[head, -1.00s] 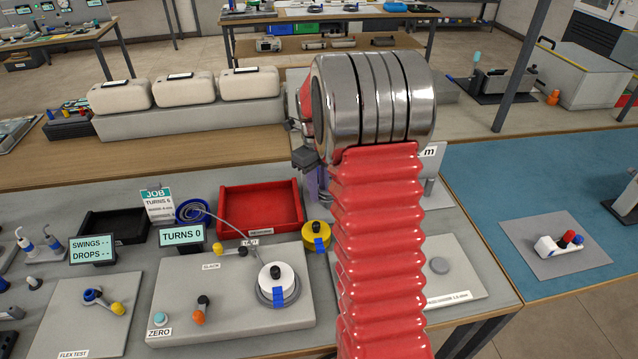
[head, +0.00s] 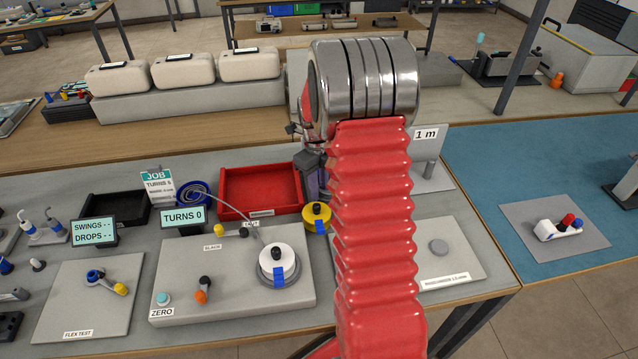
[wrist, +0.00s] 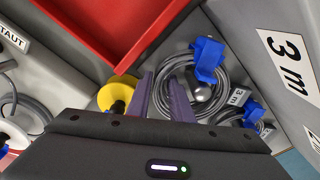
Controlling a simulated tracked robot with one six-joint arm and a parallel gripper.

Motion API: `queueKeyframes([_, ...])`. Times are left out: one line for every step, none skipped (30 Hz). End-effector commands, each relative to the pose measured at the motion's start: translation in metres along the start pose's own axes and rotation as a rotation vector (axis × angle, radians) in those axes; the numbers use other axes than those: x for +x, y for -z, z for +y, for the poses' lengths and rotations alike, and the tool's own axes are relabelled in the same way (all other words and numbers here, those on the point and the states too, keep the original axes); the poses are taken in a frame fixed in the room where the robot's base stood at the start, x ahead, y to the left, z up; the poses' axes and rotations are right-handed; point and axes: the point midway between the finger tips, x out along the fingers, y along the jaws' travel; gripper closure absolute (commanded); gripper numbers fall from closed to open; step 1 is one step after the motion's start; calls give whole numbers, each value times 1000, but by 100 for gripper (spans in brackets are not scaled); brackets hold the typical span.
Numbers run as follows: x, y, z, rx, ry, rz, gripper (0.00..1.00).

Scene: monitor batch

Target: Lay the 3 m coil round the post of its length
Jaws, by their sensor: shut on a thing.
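In the wrist view my gripper (wrist: 161,84) has its two purple fingers at the left side of a grey cable coil (wrist: 179,64) tied with blue tape, and is shut on it. A round-topped metal post (wrist: 201,92) shows inside the coil's ring. I cannot tell how far down the post the coil sits. A second coil (wrist: 256,118) with blue tape lies lower right, and a "3 m" tag (wrist: 239,97) shows between them. A large "3 m" sign (wrist: 287,62) stands at the right. In the head view my arm hides the coils and most of the gripper.
A red tray (head: 258,188) is left of the gripper, and a yellow spool (head: 316,212) stands close beside it. A "1 m" sign (head: 427,134) stands right of my arm. A winding station (head: 225,285) with a white spool (head: 278,259) is in front.

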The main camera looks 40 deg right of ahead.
Motion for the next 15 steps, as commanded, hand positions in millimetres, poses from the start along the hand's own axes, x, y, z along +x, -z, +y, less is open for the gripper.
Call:
queueKeyframes([2, 0, 0, 0, 0, 0, 100])
queueKeyframes([3, 0, 0, 0, 0, 0, 100])
queueKeyframes([4, 0, 0, 0, 0, 0, 100])
queueKeyframes([5, 0, 0, 0, 0, 0, 100])
queueKeyframes([6, 0, 0, 0, 0, 0, 100])
queueKeyframes([6, 0, 0, 0, 1, -1, 100])
queueKeyframes([6, -1, 0, 0, 1, -1, 100])
queueKeyframes([7, -1, 0, 0, 1, -1, 100])
queueKeyframes([7, -1, 0, 0, 1, -1, 100])
queueKeyframes([7, -1, 0, 0, 1, -1, 100])
queueKeyframes([7, -1, 0, 0, 1, -1, 100])
queueKeyframes([7, -1, 0, 0, 1, -1, 100])
queueKeyframes([7, -1, 0, 0, 1, -1, 100])
queueKeyframes([7, -1, 0, 0, 1, -1, 100])
queueKeyframes([7, -1, 0, 0, 1, -1, 100])
